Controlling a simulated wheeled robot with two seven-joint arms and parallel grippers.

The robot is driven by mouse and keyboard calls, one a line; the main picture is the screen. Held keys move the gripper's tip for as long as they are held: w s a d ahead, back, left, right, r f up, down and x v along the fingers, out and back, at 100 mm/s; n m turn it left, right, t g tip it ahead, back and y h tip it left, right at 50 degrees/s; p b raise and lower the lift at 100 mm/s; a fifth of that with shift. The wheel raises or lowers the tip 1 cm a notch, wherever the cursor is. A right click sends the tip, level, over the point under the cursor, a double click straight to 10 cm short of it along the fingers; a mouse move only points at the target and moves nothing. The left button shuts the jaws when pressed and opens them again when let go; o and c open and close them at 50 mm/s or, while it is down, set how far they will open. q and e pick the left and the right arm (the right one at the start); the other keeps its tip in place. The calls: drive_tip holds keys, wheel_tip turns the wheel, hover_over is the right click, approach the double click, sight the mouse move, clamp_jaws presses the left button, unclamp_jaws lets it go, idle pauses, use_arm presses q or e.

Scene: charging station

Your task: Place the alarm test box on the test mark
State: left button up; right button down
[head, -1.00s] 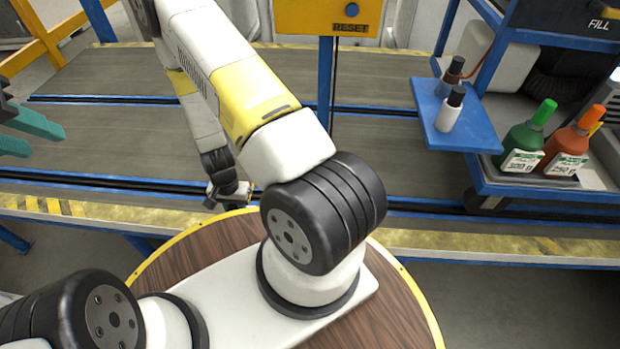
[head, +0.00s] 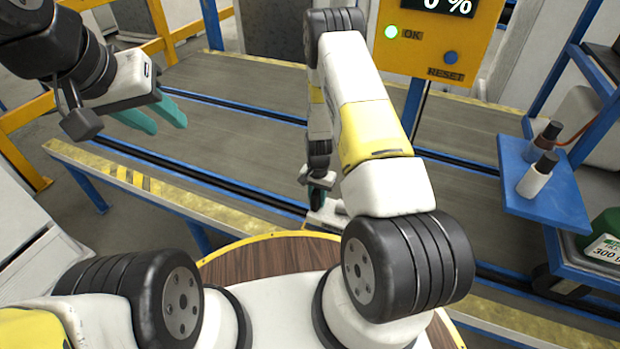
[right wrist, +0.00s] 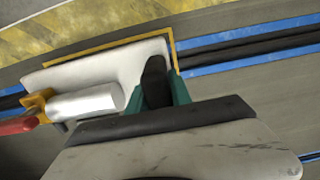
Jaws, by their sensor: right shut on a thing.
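The alarm test box (right wrist: 75,72) is a pale, flat-topped box with a silver cylinder, a yellow fitting and a red end. My right gripper (right wrist: 165,88) is shut on its dark grip. In the head view the right gripper (head: 318,193) is low beside the round wooden top, with the pale box (head: 327,216) under it, partly hidden by my arm. A yellow outline (right wrist: 105,44), seemingly the test mark, shows along the box's far and right sides in the wrist view. I cannot tell whether the box touches the surface. My left gripper (head: 152,113) is open and empty.
A yellow panel (head: 440,40) with a lit green OK lamp and a RESET button stands behind my right arm. A blue shelf (head: 545,190) with small bottles (head: 538,175) is at the right. Grey track with blue rails (head: 240,145) lies open between.

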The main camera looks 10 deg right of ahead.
drive_tip(key=shift+w+d+f, duration=0.2)
drive_tip(key=shift+w+f, duration=0.05)
drive_tip(key=shift+f, duration=1.55)
drive_tip(key=c, duration=1.2)
unclamp_jaws()
drive_tip(key=shift+f, duration=0.1)
drive_tip(key=shift+o, duration=0.2)
